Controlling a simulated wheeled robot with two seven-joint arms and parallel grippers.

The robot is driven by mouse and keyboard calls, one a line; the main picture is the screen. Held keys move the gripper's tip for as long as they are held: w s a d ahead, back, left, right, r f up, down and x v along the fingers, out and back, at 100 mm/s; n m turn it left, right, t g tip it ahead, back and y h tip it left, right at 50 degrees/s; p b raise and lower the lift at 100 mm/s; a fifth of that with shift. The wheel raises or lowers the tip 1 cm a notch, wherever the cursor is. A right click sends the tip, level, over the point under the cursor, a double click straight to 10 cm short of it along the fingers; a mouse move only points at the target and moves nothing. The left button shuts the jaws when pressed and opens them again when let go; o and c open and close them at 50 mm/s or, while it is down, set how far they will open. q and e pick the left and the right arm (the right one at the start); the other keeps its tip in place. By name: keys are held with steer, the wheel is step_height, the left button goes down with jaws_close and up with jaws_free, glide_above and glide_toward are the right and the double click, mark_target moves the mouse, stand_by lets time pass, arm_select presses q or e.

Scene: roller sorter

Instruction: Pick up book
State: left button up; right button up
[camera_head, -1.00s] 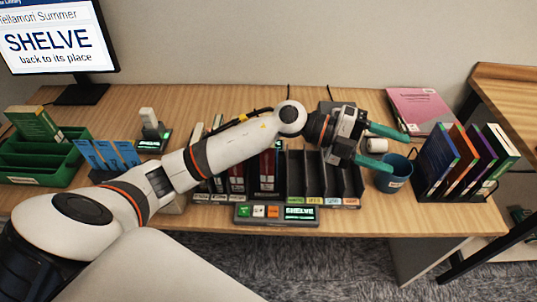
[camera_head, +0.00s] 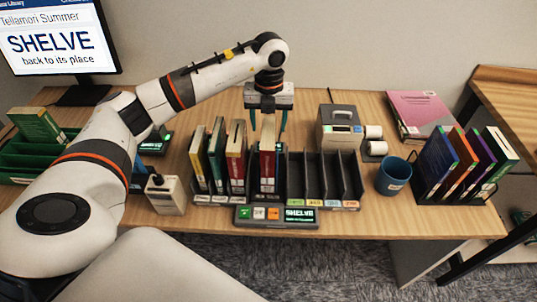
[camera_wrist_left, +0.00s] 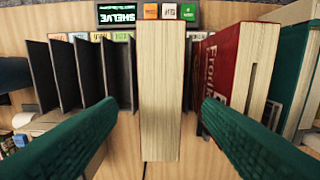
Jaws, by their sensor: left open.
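A red book (camera_head: 267,165) stands upright in a middle slot of the dark roller sorter (camera_head: 325,180). My left gripper (camera_head: 268,130) points down over it, open, with one green finger on either side of the book's top. In the left wrist view the book's pale page edge (camera_wrist_left: 160,80) lies between the two open fingers (camera_wrist_left: 160,108), with a gap on each side. The book's lower part is hidden in the slot. My right gripper is not in view.
Several books, including another red one (camera_head: 236,165), stand left of the held-over slot. Empty slots lie to its right. A label printer (camera_head: 340,128), a blue cup (camera_head: 393,176) and a rack of books (camera_head: 465,197) are further right. A control panel (camera_head: 276,215) sits in front.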

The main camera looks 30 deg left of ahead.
mark_target(268, 132)
arm_select(q)
steer(key=shift+f, duration=0.75)
step_height(268, 132, down, 4)
steer(key=shift+s+d+f+p, duration=0.1)
steer(key=shift+s+f+p, duration=0.05)
steer(key=shift+p, duration=0.85)
steer(key=shift+f, duration=0.5)
steer(key=shift+r, duration=0.1)
jaws_close()
